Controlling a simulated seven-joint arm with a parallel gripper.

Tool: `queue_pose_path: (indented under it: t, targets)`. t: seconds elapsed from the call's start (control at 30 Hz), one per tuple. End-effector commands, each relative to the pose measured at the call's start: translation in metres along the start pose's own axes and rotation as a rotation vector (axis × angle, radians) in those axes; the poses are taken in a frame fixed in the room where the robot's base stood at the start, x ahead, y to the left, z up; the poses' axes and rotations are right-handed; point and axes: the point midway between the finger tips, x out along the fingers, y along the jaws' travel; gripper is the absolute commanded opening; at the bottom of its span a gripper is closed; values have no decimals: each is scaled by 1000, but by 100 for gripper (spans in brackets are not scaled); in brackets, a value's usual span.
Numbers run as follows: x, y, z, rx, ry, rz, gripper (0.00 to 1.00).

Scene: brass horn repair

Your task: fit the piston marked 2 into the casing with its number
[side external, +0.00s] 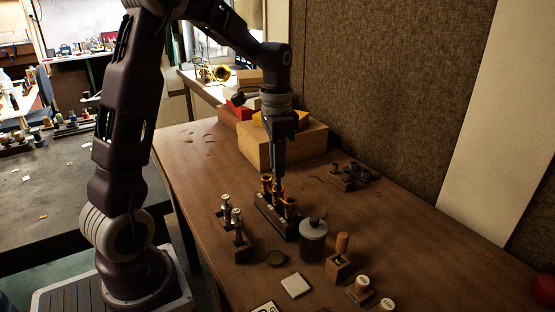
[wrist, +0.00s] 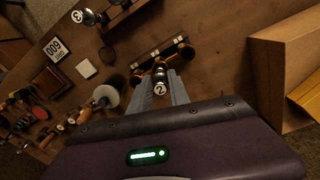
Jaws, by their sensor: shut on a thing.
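My gripper (side external: 278,177) points straight down over the casing block (side external: 268,219) in the side view. In the wrist view my gripper's fingers (wrist: 162,78) are shut on a piston (wrist: 160,87) whose white top is marked 2. The block, a dark bar with brass casings, shows just beyond the fingertips in the wrist view (wrist: 147,58). The held piston is in line with the middle casing, and my fingers and the piston hide most of that casing. I cannot tell how far the piston is inside it. The casing numbers are not readable.
Silver pistons (side external: 237,216) stand in holders left of the block; one top reads 3 (wrist: 77,16). A grey jar (side external: 313,241), a wooden-handled tool (side external: 342,243) and a white pad (side external: 296,285) lie in front. A wooden box (side external: 290,142) stands behind.

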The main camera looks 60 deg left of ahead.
Motion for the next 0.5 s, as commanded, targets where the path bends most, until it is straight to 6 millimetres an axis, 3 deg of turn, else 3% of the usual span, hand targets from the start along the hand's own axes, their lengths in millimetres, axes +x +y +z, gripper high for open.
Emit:
queue_pose_path:
  t: [0.5]
  targets:
    - [13,0,0,0,1,0,0]
